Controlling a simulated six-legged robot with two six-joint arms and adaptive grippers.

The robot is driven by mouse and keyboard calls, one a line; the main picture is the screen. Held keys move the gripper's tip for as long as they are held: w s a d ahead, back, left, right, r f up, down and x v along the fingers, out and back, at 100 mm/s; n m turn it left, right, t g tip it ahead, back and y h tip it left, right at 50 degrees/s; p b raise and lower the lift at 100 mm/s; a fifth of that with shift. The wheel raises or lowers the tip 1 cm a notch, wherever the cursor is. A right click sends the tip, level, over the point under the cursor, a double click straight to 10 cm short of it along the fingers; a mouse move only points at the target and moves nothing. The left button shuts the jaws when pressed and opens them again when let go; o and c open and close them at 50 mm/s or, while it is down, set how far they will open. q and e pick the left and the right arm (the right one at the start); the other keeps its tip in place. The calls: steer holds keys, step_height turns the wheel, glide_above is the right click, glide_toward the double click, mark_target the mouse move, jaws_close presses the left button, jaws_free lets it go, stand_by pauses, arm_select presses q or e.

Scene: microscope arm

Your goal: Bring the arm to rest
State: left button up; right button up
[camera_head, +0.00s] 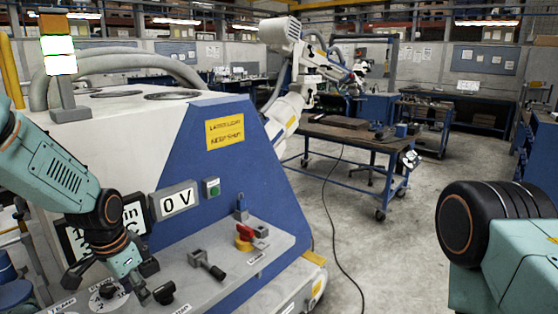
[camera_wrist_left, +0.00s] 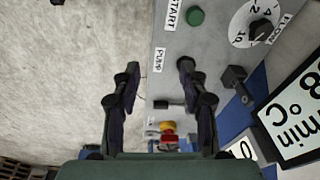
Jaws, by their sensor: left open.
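A white jointed arm (camera_head: 292,105) stands behind the blue and white machine (camera_head: 130,125) in the head view, raised, with its far end reaching right over a workbench. My left gripper (camera_head: 112,280) is over the left part of the machine's sloping control panel (camera_head: 225,268). In the left wrist view my left gripper (camera_wrist_left: 158,68) is open, with nothing between its fingers. The panel shows there with a green START button (camera_wrist_left: 195,16), a FLOW dial (camera_wrist_left: 261,29) and a red and yellow switch (camera_wrist_left: 168,132). My right gripper is out of view; part of my right arm shows.
A display reading 0 V (camera_head: 177,200) and a green button (camera_head: 212,187) are on the machine's face. A black lever (camera_head: 206,265) sticks out of the panel. A workbench (camera_head: 350,138) stands behind right. A cable lies on the otherwise open floor (camera_head: 375,250).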

arm_select(q)
steer(key=s+d+f+n+t+b, duration=0.1)
steer(key=s+d+f+n+b, duration=0.15)
steer(key=f, duration=0.45)
steer(key=s+d+f+n+b, duration=0.1)
steer(key=s+d+f+b, duration=0.1)
steer(key=s+f, duration=0.3)
steer(key=s+d+f+n+t+b, duration=0.1)
steer(key=s+d+f+n+b, duration=0.15)
steer(key=f, duration=0.55)
steer(key=s+f+g+b, duration=0.2)
steer(key=s+f+b, duration=0.3)
steer(key=s+f, duration=0.4)
steer(key=s+f+g+b, duration=0.2)
steer(key=s+f+b, duration=0.3)
steer(key=s, duration=1)
step_height(320, 180, down, 4)
steer(key=shift+s+d+r+n+b, duration=0.1)
steer(key=shift+s+d+n+b, duration=0.25)
steer(key=shift+d+n+b, duration=0.1)
steer(key=shift+s, duration=0.1)
